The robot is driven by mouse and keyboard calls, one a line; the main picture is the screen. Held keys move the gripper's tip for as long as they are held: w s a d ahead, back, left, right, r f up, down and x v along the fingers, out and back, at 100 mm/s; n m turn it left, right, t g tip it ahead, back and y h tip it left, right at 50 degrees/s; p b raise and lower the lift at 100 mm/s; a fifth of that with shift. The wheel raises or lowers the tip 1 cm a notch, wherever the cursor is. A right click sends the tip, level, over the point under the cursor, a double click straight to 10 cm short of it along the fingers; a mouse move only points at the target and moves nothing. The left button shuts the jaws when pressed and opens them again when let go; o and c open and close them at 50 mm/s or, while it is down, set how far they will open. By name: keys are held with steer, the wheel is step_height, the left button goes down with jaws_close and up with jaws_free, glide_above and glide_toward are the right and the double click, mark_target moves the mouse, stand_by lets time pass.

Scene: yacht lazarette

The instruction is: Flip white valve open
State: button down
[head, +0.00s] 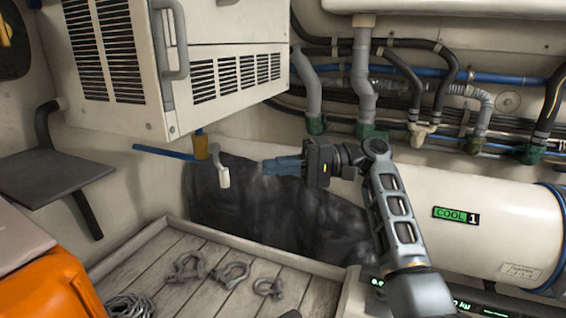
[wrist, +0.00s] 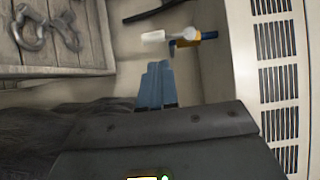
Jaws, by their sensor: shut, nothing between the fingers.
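The white valve handle (head: 223,177) hangs at the end of a short grey lever below the white louvred unit. A yellow valve body (head: 201,145) is beside it, with a blue bar (head: 163,152) running left. In the wrist view, the white handle (wrist: 153,36) is just ahead of the fingertips, with the yellow body (wrist: 187,35) to its right. My gripper (head: 268,167) has blue fingers, shut and empty. It points left toward the white handle, with a gap between them. The fingers also show in the wrist view (wrist: 158,68).
The white louvred unit (head: 120,60) overhangs the valve. A dark crumpled mass (head: 280,215) lies below my gripper. A wooden tray (head: 215,285) holds several shackles in front. A white cylinder marked COOL 1 (head: 495,225) is at the right, with pipes and hoses above it.

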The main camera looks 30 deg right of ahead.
steer(key=p+x, duration=0.1)
steer(key=x, duration=0.5)
steer(key=shift+a, duration=0.15)
